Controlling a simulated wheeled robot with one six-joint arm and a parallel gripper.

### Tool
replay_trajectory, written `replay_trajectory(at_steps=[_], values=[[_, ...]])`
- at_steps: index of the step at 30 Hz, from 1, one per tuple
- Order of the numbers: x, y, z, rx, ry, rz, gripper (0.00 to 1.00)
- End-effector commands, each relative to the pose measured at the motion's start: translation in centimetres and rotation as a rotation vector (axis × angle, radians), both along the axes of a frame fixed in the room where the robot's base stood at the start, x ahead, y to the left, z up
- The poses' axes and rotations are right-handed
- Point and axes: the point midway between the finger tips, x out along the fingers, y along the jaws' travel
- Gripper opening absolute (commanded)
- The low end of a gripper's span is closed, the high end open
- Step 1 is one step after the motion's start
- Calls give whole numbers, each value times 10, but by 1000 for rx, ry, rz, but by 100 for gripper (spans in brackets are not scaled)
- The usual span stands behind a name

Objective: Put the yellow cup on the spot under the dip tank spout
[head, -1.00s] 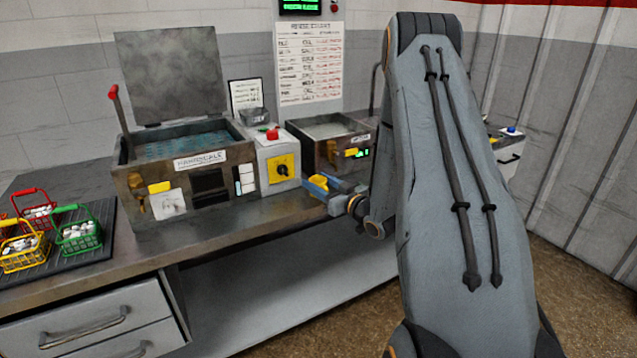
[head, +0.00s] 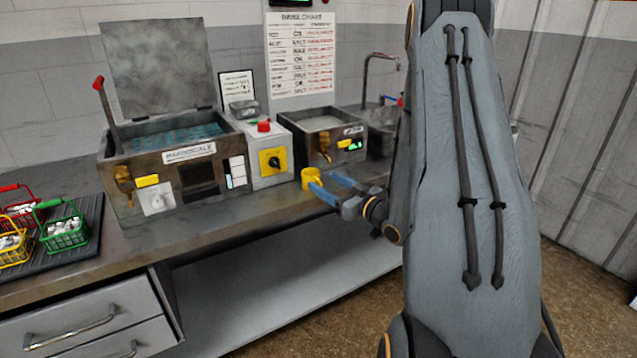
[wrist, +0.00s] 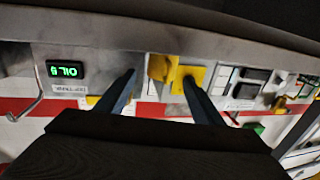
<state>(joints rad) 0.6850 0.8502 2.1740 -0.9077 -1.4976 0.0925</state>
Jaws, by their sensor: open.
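The yellow cup (head: 311,178) stands on the bench in the head view. It is in front of the dip tank (head: 328,142), just below and slightly left of its brass spout (head: 323,146). I cannot tell whether it is exactly on the spot; the spot itself is hidden. My gripper (head: 333,187) is open, its blue fingers pointing at the cup from the right; the near finger overlaps the cup's edge. In the wrist view, which is upside down, a yellow shape, probably the cup (wrist: 158,68), shows between the spread fingers (wrist: 160,82).
A grey control box (head: 269,152) with a yellow switch plate is left of the cup. The larger tank (head: 170,170) with its raised lid is further left. Several wire baskets stand on a dark mat (head: 85,230) at far left. A sink tap (head: 375,70) is behind my arm.

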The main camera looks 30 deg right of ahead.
Motion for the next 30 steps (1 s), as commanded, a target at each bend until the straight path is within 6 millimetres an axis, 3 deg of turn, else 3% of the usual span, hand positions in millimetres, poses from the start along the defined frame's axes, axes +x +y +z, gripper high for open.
replay_trajectory(at_steps=[13,23,30], values=[[-7,7,9,1,0,3,65],[24,13,7,-1,-1,4,65],[57,17,8,-1,-1,4,65]])
